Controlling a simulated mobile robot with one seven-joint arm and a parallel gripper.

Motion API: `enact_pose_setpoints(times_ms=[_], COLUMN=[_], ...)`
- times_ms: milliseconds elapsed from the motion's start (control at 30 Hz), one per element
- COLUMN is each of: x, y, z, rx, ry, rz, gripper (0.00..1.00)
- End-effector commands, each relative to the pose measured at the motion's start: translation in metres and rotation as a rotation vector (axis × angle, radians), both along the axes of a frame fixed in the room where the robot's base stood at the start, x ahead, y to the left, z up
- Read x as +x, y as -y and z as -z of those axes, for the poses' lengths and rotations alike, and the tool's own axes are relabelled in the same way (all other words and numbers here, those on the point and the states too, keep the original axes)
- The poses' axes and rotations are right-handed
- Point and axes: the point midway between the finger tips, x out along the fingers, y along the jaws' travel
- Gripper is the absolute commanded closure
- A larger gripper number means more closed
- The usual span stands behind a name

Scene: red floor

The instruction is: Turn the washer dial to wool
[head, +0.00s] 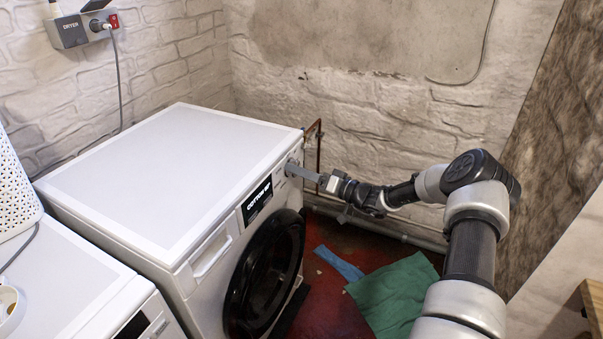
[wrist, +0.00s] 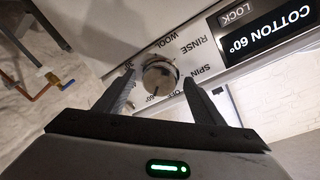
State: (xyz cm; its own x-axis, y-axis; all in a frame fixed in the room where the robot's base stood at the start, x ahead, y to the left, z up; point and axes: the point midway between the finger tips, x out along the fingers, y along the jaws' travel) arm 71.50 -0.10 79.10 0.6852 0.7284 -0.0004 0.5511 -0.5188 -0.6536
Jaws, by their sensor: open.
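The washer (head: 165,180) is a white front-loader with a dark round door, seen in the head view. Its dial (wrist: 161,74) is a round silver knob in the wrist view, with labels around it including WOOL (wrist: 158,42), RINSE and SPIN. The display (wrist: 268,27) beside it reads COTTON 60°. My gripper (wrist: 158,84) is open, with one finger on each side of the dial. I cannot tell whether the fingers touch it. In the head view my gripper (head: 293,170) reaches the panel's right end and hides the dial.
A second white appliance (head: 70,285) stands at the left, with a white perforated basket (head: 14,190) on it. A green cloth (head: 398,293) and a blue cloth (head: 338,263) lie on the red floor. Pipes (head: 318,145) run along the wall behind the washer.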

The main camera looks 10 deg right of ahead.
Motion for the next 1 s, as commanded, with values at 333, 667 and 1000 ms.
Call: enact_pose_setpoints(times_ms=[333,667,1000], x=[-0.0002,-0.0004,-0.0005], y=[0.0000,0.0001,0.0003], z=[0.0000,-0.0002,-0.0012], rx=[0.000,0.020,0.148], ry=[0.000,-0.029,-0.204], rz=[0.000,0.000,0.000], gripper=[0.75,0.79,0.79])
